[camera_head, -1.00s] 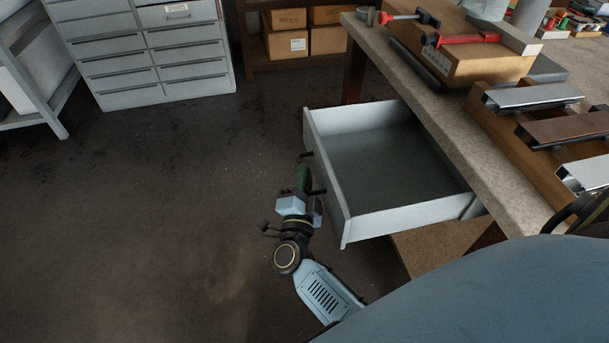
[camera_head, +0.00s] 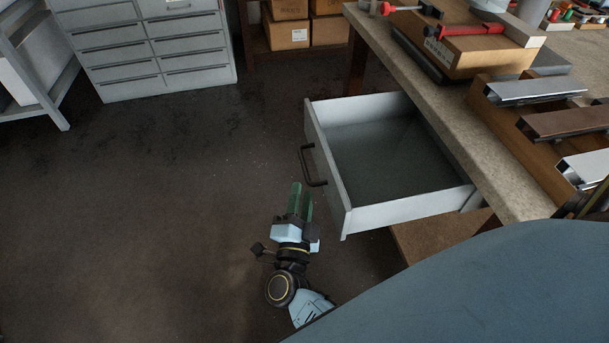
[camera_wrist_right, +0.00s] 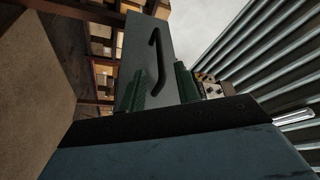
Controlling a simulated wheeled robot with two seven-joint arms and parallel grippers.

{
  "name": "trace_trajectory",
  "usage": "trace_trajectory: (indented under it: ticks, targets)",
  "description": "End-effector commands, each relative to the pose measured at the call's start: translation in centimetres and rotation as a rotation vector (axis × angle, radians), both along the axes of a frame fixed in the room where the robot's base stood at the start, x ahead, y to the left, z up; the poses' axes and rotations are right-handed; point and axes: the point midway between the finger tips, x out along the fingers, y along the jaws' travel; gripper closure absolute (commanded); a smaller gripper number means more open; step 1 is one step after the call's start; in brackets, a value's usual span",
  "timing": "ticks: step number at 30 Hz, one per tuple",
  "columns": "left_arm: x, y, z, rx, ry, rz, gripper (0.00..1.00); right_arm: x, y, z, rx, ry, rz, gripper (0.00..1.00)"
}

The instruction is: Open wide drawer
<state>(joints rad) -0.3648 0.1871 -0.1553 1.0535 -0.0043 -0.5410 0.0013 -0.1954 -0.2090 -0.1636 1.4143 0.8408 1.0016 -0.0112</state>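The wide drawer (camera_head: 395,211) under the workbench is pulled well out, and its grey interior looks empty. Its dark bar handle (camera_head: 308,165) is on the front panel and is clear of my fingers. My right gripper (camera_head: 301,188) is open and empty, with its green fingers apart, a little in front of the drawer front and below the handle in the head view. In the right wrist view the handle (camera_wrist_right: 158,60) shows beyond and between the two fingers (camera_wrist_right: 159,70), on the drawer's grey front panel (camera_wrist_right: 130,45). My left gripper is not in view.
A grey drawer cabinet (camera_head: 150,75) and a shelf with cardboard boxes (camera_head: 287,36) stand at the back. The floor left of the drawer is clear.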

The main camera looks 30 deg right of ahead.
Motion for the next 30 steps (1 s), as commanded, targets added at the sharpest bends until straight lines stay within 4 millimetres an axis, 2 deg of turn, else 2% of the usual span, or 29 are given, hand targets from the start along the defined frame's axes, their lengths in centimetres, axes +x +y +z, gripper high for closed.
trace_trajectory:
  ticks: [3,10,30]
  targets:
    - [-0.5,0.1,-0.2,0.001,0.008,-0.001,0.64,-2.0,1.6,-0.6,0.002,0.003,0.001,0.67]
    - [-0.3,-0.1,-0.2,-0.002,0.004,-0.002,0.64,-4.1,3.2,-1.1,0.001,0.000,0.000,0.67]
    - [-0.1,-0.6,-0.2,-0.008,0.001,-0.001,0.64,-4.4,3.5,-1.2,0.001,-0.001,-0.001,0.67]
